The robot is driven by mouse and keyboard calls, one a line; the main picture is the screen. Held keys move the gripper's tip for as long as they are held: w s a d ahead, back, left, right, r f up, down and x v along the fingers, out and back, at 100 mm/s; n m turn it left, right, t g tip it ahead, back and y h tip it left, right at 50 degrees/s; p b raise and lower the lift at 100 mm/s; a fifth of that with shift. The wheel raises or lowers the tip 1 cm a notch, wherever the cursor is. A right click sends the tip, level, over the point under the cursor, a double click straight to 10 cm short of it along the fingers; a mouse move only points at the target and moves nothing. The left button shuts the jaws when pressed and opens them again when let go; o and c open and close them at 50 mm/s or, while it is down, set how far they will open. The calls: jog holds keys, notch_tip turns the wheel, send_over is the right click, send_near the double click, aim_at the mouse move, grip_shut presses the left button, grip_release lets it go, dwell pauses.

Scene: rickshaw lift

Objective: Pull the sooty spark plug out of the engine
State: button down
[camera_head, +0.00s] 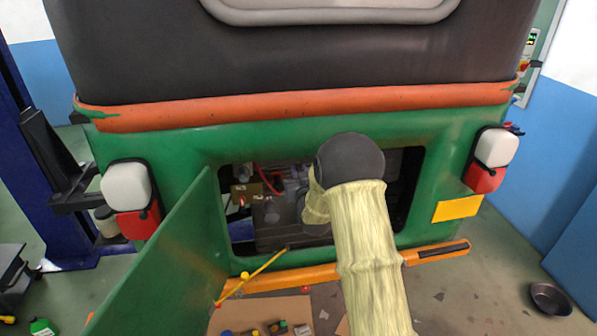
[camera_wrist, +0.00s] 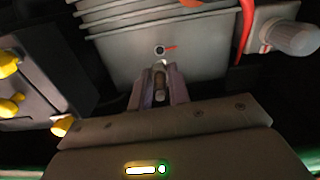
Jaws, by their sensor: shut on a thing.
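The engine (camera_head: 275,212) sits inside the open rear bay of the green rickshaw. In the wrist view its finned grey block (camera_wrist: 115,48) faces my gripper (camera_wrist: 161,80), which is shut on the spark plug (camera_wrist: 160,80). The plug is a small brownish piece with a pale end, lined up between the two fingers. A round dark hole (camera_wrist: 159,50) in the block lies just beyond the fingertips. The plug appears to be clear of this hole, though the exact gap is hard to tell. In the head view my arm hides the gripper and the plug.
The green hatch door (camera_head: 168,255) hangs open at left, with a yellow prop rod (camera_head: 252,274) by it. A red cable (camera_wrist: 246,25) and grey cylinder (camera_wrist: 290,37) are right of the block; a dark box with yellow caps (camera_wrist: 35,80) is left. The bay rim surrounds my arm.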

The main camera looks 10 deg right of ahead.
jog(key=shift+s+b, duration=0.35)
jog(key=shift+s, duration=0.75)
